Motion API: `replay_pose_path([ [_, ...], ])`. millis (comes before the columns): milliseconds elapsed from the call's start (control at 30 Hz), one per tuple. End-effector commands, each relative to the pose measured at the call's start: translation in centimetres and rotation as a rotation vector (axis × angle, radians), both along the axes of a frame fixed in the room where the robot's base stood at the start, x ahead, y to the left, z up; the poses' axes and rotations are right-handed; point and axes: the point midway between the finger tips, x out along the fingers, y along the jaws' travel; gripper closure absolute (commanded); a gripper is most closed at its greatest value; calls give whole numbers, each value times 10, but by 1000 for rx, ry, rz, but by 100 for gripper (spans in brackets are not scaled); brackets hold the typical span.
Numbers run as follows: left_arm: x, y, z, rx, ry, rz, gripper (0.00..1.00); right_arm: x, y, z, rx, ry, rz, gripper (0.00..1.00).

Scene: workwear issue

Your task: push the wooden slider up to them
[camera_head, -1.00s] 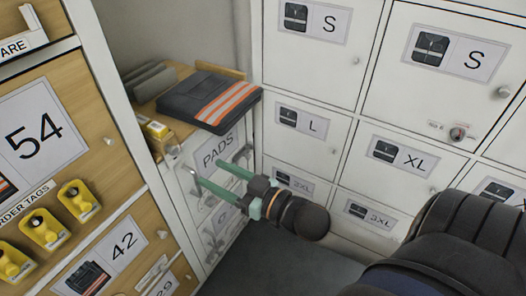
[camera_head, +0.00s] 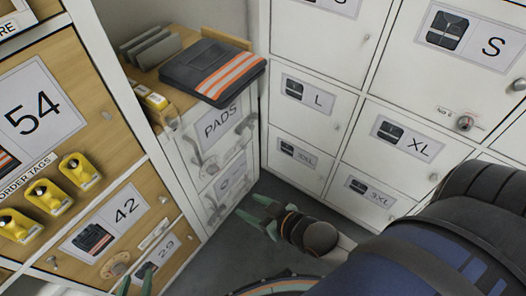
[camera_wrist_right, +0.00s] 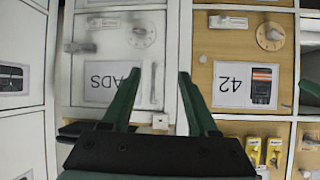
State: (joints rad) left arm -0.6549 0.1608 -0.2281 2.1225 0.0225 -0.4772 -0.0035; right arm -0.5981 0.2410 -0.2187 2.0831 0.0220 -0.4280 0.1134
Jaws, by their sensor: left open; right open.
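On top of the pads cabinet, several grey pads (camera_head: 150,46) lean in a row at the back left. A light wooden piece (camera_head: 226,38) stands behind the folded dark garment (camera_head: 212,70) with orange and silver stripes. More wood shows at the front left edge; I cannot tell which piece is the slider. My right gripper (camera_head: 258,212) is open and empty, low in front of the cabinet, well below its top. It also shows in the right wrist view (camera_wrist_right: 160,72). My left gripper (camera_head: 138,284) shows only as green fingertips at the bottom edge, by the 29 drawer.
The white cabinet has a PADS door (camera_head: 218,128) with handles. A wooden locker wall with a 42 door (camera_head: 105,228) and yellow order tags (camera_head: 50,196) stands left. White lockers (camera_head: 313,100) stand right. Grey floor is free between them.

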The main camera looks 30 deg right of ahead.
Motion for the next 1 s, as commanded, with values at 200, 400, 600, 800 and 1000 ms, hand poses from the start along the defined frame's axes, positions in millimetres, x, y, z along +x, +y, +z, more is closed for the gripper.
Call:
replay_pose_path([
  [200,0,0,6,0,0,0,50,-19,14,-16,-4,79,18,40],
  [400,0,0,6,0,0,0,50,-24,18,-21,-6,99,26,40],
  [600,0,0,6,0,0,0,50,-23,18,-21,-6,99,26,40],
  [800,0,0,5,0,1,0,50,-22,17,-20,-6,92,24,41],
  [1000,-7,0,-13,1,40,1,50,17,-10,19,5,-86,-1,41],
])
